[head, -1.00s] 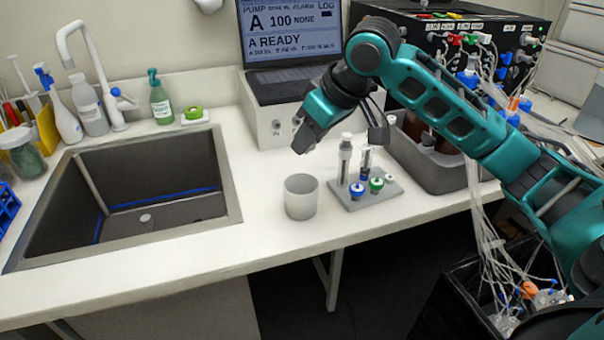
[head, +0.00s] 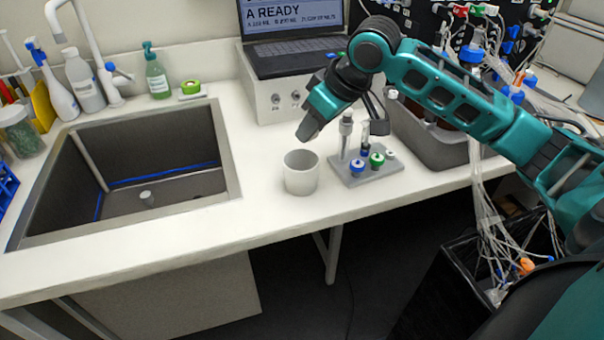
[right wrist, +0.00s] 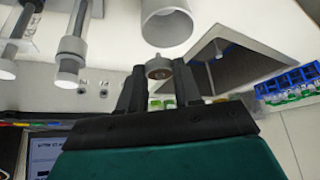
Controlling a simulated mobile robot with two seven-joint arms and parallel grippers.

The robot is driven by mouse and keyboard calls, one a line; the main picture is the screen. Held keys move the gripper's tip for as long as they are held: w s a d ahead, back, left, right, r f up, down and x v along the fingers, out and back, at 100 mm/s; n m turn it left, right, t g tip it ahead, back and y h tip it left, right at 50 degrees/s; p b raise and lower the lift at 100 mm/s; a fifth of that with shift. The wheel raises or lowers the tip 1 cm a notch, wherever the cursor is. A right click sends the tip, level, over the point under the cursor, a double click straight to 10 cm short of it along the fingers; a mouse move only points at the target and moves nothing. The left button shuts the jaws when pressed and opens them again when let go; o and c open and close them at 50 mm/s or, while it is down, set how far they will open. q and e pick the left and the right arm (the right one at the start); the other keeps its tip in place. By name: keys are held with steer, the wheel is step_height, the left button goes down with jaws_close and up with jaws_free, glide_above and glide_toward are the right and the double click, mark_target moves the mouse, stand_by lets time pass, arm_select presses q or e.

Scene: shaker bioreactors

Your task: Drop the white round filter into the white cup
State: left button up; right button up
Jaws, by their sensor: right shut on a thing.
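The white cup (head: 301,173) stands upright on the white counter, between the sink and a small grey rack. Its open mouth also shows at the top of the right wrist view (right wrist: 167,22). My right gripper (head: 308,134) hangs just above and behind the cup's rim. In the right wrist view it is shut on the small round filter (right wrist: 158,69), which sits between the fingertips, apart from the cup and near its opening. The filter looks pale with a brownish middle there; the gripper hides it in the head view. My left gripper is not in view.
The grey rack (head: 350,181) right of the cup holds upright syringe-like parts and blue, green and white round pieces. A laptop (head: 290,45) on a white box stands behind. The sink (head: 232,175) lies left, with free counter between it and the cup.

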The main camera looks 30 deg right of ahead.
steer(key=o, duration=1.1)
steer(key=shift+o, duration=0.2)
steer(key=v, duration=1.3)
steer(key=shift+f, duration=0.1)
